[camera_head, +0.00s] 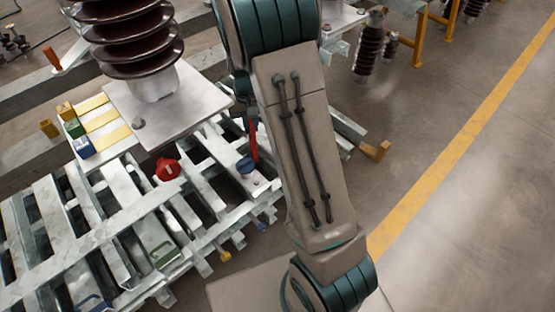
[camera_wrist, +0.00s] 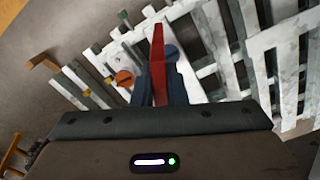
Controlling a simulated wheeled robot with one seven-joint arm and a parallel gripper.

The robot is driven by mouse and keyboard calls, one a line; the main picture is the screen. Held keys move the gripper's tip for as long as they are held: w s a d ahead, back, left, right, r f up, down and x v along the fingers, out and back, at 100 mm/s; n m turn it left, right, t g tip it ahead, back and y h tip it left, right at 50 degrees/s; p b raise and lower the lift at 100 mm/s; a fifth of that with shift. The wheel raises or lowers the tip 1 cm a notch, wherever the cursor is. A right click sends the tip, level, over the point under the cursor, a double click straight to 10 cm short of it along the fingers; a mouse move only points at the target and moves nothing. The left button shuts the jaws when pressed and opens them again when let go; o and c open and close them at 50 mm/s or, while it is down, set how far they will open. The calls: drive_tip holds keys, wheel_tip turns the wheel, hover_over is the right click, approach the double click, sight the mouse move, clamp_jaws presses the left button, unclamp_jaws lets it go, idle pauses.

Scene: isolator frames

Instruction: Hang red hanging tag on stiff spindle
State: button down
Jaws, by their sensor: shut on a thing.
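A long, thin red tag (camera_wrist: 158,55) stands up between the dark fingers of my gripper (camera_wrist: 158,88) in the wrist view. My gripper is shut on it. In the head view the tag (camera_head: 253,142) shows as a narrow red strip just left of my arm, beside a blue round knob (camera_head: 245,165). The gripper itself is mostly hidden behind my arm there. I cannot tell which part is the stiff spindle, nor whether the tag touches anything.
A pale slatted metal frame (camera_head: 128,218) spreads across the left, carrying a red knob (camera_head: 167,169). A brown ribbed insulator (camera_head: 130,40) rises from a pale plate (camera_head: 185,95). Small green (camera_head: 74,128) and blue (camera_head: 84,147) blocks sit left. Open floor (camera_head: 470,200) lies right.

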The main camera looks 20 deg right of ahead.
drive_tip(key=d+f+m+b, duration=0.3)
drive_tip(key=d+f+m, duration=0.1)
drive_tip(key=f, duration=0.6)
drive_tip(key=w+d+f+m+b, duration=0.1)
drive_tip(key=d+f+m+b, duration=0.3)
drive_tip(key=f, duration=0.6)
drive_tip(key=w+d+f+m+b, duration=0.1)
drive_tip(key=d+f+m+b, duration=0.2)
drive_tip(key=d+f, duration=0.3)
wheel_tip(320, 180, down, 5)
drive_tip(key=shift+w+m, duration=0.2)
drive_tip(key=shift+m, duration=0.7)
